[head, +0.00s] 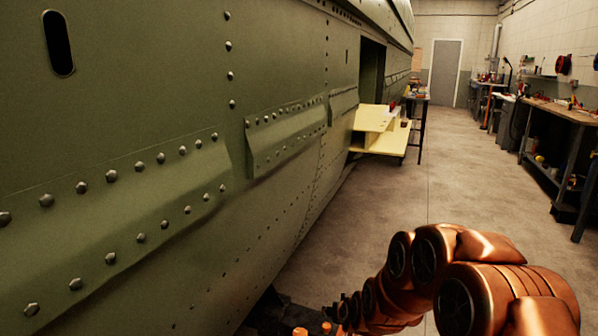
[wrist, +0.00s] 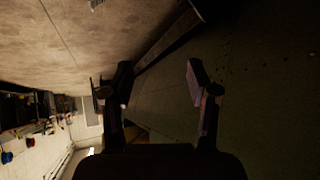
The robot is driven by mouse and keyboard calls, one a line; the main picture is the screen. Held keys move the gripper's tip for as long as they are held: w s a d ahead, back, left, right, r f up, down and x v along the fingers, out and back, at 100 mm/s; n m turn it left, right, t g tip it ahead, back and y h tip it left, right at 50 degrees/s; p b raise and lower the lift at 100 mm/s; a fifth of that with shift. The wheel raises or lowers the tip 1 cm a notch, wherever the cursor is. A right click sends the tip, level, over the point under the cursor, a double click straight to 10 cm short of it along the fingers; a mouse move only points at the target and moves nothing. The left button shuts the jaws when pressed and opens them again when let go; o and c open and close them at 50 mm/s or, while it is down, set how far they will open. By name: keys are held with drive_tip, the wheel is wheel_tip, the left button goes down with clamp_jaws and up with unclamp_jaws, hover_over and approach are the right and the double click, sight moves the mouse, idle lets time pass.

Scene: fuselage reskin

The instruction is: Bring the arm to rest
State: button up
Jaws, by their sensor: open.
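My arm (head: 430,275) shows in the head view as copper-coloured links at the bottom right, folded low over the floor. My gripper (wrist: 160,82) shows in the wrist view with its two dark fingers spread well apart. Nothing is between the fingers. The wrist picture is turned sideways, with the floor at its upper left and the dark fuselage side at its right. In the head view the gripper's fingers cannot be made out.
The green riveted fuselage (head: 170,130) fills the left side. A pale yellow stand (head: 375,143) and a small table (head: 422,100) stand further back. Workbenches (head: 560,112) line the right wall. The concrete floor (head: 450,180) between is clear up to a grey door (head: 445,73).

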drive_tip(key=s+d+r+g+p, duration=0.2)
drive_tip(key=s+r+p, duration=0.5)
drive_tip(key=s+r, duration=0.5)
drive_tip(key=s+d+r+g+h+p, duration=0.1)
drive_tip(key=s+d+r+g+p, duration=0.2)
drive_tip(key=s+r, duration=0.9)
drive_tip(key=s+d+r+g+p, duration=0.2)
drive_tip(key=s+r+g+p, duration=0.3)
drive_tip(key=s+r+p, duration=0.6)
drive_tip(key=s+r, duration=0.1)
drive_tip(key=s, duration=0.8)
drive_tip(key=shift+s+d+g+h+p, duration=0.25)
drive_tip(key=shift+s+g+h+p, duration=0.05)
drive_tip(key=shift+s+g+p, duration=0.1)
